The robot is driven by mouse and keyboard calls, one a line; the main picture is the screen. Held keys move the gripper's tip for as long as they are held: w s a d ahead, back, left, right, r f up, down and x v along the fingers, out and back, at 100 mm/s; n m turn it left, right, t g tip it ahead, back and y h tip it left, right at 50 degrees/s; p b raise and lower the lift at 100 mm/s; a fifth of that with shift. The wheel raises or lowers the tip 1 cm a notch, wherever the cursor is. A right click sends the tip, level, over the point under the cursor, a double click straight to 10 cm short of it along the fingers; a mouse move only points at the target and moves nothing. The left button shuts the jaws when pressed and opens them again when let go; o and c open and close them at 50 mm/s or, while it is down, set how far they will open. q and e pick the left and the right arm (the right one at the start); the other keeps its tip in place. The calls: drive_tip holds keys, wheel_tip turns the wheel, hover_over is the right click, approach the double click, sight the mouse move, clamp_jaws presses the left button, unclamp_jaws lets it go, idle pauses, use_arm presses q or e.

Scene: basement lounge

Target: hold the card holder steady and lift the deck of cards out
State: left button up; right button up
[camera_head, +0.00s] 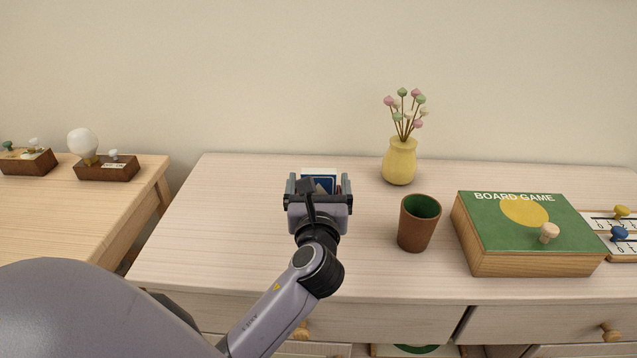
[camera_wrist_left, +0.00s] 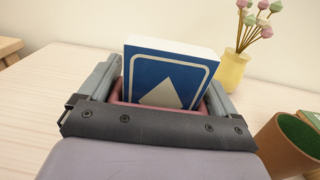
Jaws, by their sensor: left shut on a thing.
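The deck of cards (camera_wrist_left: 170,75) is blue with a white border and a pale triangle on its face. It stands upright in the card holder (camera_wrist_left: 120,93), whose reddish wall shows just above my gripper in the left wrist view. In the head view the top of the deck (camera_head: 321,178) shows between the fingers. My left gripper (camera_head: 319,188) is shut on the card holder, with one finger on each side of it. The lower part of the holder is hidden behind the gripper body. My right gripper is not in view.
A brown cup (camera_head: 419,226) with green lining stands right of my left gripper. A yellow vase (camera_head: 400,161) with flowers is behind it. A board game box (camera_head: 528,233) lies further right. The tabletop (camera_head: 210,225) left of the gripper is clear.

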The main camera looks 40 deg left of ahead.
use_arm(q)
drive_tip(key=shift+f+b, duration=0.45)
drive_tip(key=shift+f, duration=0.35)
drive_tip(key=shift+f+b, duration=0.4)
drive_tip(key=shift+f, duration=0.35)
drive_tip(key=shift+f+b, duration=0.4)
drive_tip(key=shift+f, duration=0.2)
drive_tip(key=shift+f+b, duration=0.4)
drive_tip(key=shift+f, duration=0.35)
drive_tip(key=shift+f, duration=0.2)
drive_tip(key=shift+f+b, duration=0.35)
drive_tip(key=shift+f, duration=0.15)
drive_tip(key=shift+f, duration=0.1)
drive_tip(key=shift+f, duration=0.3)
idle(1.3)
